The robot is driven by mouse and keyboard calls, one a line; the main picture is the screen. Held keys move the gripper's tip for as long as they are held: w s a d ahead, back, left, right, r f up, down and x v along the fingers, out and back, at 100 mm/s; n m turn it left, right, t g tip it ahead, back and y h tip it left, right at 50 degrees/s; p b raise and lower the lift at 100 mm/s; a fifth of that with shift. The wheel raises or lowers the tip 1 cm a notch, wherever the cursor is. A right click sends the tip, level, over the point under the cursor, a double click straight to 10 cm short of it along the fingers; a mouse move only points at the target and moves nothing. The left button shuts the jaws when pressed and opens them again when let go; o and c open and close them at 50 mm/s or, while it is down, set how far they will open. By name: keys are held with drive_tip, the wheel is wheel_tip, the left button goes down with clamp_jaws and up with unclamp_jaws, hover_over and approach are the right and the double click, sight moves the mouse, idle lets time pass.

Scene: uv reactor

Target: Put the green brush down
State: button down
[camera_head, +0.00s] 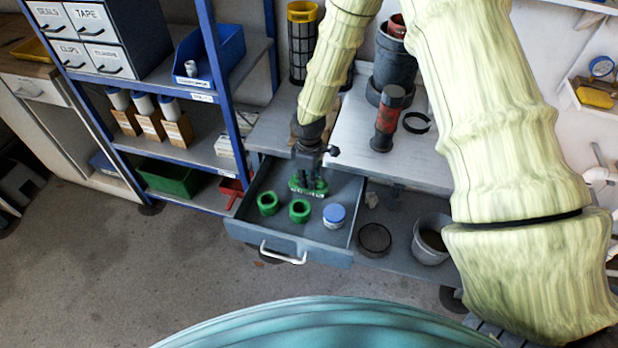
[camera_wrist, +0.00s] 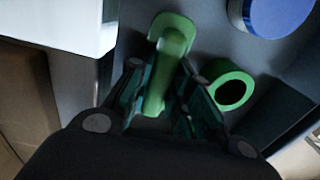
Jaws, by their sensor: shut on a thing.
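The green brush (camera_head: 309,190) is in the open grey drawer (camera_head: 262,228), at its back part. In the wrist view the brush (camera_wrist: 172,42) shows a green handle running between the fingers. My gripper (camera_head: 309,176) points down into the drawer and is shut on the brush; in the wrist view its dark fingers (camera_wrist: 160,95) close around the handle from both sides. Whether the brush touches the drawer floor I cannot tell.
Two green rings (camera_head: 268,203) (camera_head: 299,210) and a blue-lidded jar (camera_head: 334,215) stand in the drawer in front of the brush. A red and black cylinder (camera_head: 386,125) stands on the bench. A blue shelf rack (camera_head: 215,75) stands left of the drawer.

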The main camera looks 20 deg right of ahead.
drive_tip(key=shift+f, duration=0.25)
drive_tip(key=shift+f, duration=0.1)
drive_tip(key=c, duration=1.6)
unclamp_jaws()
drive_tip(key=shift+o, duration=0.2)
wheel_tip(320, 180, up, 12)
drive_tip(key=b, duration=0.1)
drive_tip(key=shift+b, duration=0.35)
